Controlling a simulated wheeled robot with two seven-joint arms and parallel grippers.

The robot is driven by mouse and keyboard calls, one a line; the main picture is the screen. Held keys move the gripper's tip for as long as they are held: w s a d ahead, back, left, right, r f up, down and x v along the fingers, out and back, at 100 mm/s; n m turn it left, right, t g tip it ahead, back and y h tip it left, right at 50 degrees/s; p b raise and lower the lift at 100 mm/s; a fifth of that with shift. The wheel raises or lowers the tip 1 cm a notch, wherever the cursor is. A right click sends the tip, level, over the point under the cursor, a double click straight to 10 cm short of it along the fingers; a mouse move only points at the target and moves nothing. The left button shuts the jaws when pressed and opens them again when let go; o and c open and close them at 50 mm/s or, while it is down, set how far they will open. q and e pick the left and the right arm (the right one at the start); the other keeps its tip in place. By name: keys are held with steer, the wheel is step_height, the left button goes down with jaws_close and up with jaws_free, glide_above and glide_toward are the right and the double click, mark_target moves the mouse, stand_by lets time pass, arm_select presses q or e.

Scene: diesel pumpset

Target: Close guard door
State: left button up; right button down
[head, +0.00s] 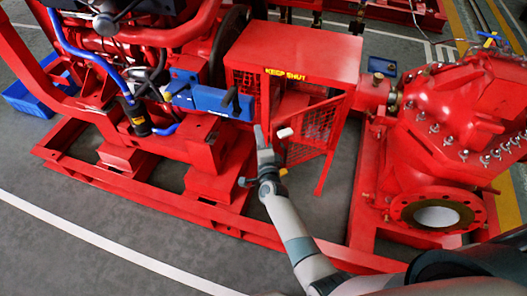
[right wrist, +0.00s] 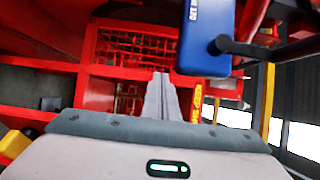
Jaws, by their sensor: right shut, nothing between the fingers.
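The red guard (head: 300,45) is a box with a flat top and a yellow "KEEP SHUT" label (head: 287,74) on its front edge. Its red mesh door (head: 308,128) stands ajar below the label, angled out from the box. A small white piece (head: 285,133) shows at the door's left side; I cannot tell whether it is a handle. My right gripper (head: 261,135) is shut and empty, just left of the white piece, in front of the guard. In the right wrist view its closed fingers (right wrist: 162,92) point toward red mesh (right wrist: 130,45). My left gripper is not in view.
A blue box (head: 215,101) with a dark lever sits left of the gripper; it looms close in the right wrist view (right wrist: 205,40). The red engine (head: 120,70) is at left and the red pump (head: 450,120) at right. Red base rails (head: 150,192) run below. Grey floor is free in front.

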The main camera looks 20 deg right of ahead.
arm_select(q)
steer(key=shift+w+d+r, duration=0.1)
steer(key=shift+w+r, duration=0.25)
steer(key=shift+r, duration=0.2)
arm_select(e)
steer(key=s+a, duration=0.1)
steer(key=s, duration=1.6)
steer(key=shift+a, duration=0.2)
